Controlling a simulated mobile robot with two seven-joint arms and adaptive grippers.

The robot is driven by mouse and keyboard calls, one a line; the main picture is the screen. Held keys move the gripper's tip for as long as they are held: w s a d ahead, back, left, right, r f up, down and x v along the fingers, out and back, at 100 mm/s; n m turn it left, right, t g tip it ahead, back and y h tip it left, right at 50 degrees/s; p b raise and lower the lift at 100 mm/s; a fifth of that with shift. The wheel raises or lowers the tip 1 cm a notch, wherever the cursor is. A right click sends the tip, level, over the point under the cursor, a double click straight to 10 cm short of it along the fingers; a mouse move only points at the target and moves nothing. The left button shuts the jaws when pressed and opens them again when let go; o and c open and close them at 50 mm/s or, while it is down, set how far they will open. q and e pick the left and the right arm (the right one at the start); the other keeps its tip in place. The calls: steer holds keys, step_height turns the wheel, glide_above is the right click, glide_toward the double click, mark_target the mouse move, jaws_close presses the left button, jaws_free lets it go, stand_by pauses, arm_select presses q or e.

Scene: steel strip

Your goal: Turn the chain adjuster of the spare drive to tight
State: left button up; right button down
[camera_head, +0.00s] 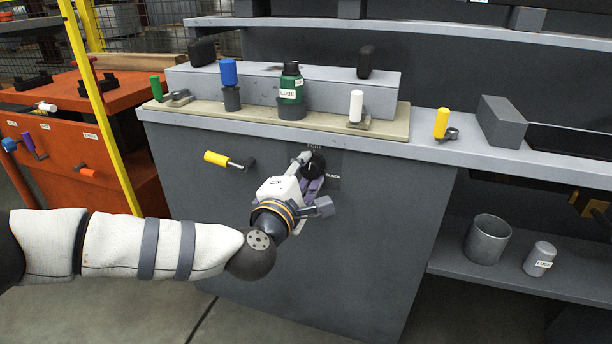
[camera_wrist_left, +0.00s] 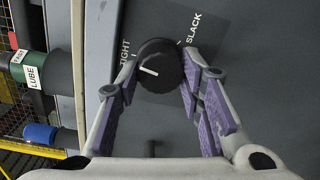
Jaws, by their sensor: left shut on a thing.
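The chain adjuster is a round black knob (camera_head: 314,163) on a dark label plate on the grey cabinet front. In the left wrist view the knob (camera_wrist_left: 161,62) lies between TIGHT on the left and SLACK on the upper right. Its short white mark points left, toward the TIGHT side. My left gripper (camera_head: 306,175) is at the knob. In the wrist view the purple-padded fingers of my left gripper (camera_wrist_left: 160,78) are shut on it, one on each side. My right gripper is not in view.
A yellow-handled lever (camera_head: 230,160) sticks out of the cabinet front left of the knob. The counter above holds a green LUBE bottle (camera_head: 291,84), a white handle (camera_head: 356,106) and a yellow handle (camera_head: 441,123). A metal cup (camera_head: 487,240) stands on the lower right shelf.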

arm_select(q)
steer(key=shift+d+n+b, duration=0.1)
steer(key=shift+n+b, duration=0.2)
steer(key=shift+n, duration=0.7)
steer(key=o, duration=1.2)
steer(key=shift+c, duration=0.2)
steer(key=v, duration=1.2)
